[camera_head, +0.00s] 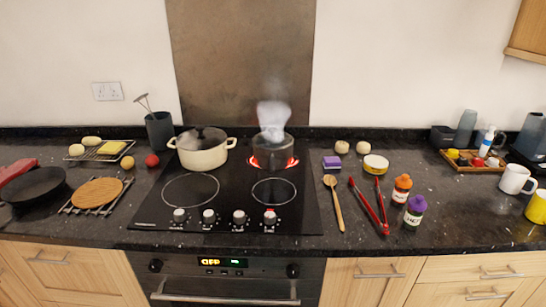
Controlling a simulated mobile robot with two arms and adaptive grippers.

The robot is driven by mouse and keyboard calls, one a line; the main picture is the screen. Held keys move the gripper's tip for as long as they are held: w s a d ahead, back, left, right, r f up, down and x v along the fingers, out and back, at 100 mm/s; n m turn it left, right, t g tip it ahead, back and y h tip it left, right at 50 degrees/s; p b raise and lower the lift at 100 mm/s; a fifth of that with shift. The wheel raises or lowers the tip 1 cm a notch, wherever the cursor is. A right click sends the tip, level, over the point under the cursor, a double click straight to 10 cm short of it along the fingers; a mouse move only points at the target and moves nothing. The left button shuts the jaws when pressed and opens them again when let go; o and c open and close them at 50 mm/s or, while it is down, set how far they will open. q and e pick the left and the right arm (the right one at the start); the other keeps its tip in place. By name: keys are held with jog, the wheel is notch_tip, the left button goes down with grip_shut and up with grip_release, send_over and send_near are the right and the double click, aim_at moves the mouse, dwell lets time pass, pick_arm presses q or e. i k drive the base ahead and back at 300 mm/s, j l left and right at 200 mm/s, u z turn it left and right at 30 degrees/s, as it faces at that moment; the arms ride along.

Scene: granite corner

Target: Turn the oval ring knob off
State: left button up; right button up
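A black glass hob (232,190) is set in the dark worktop. Its back right ring glows red (292,163) under a dark steaming pot (273,150). Four knobs stand in a row along the hob's front edge: the far left knob (180,215), the second (209,217), the third (239,217) and the far right knob (270,218). The far right knob shows red on top; the others look grey and black. The front left ring (191,189) and front right ring (273,191) are bare and dark. Neither of my grippers is in view.
A cream lidded pot (203,156) stands on the back left of the hob. A wooden spoon (336,203) and red tongs (370,209) lie right of it. An oven with a handle (225,295) is below. The space before the knobs is clear.

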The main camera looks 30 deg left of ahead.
aim_at(270, 217)
jog(key=u, duration=1.3)
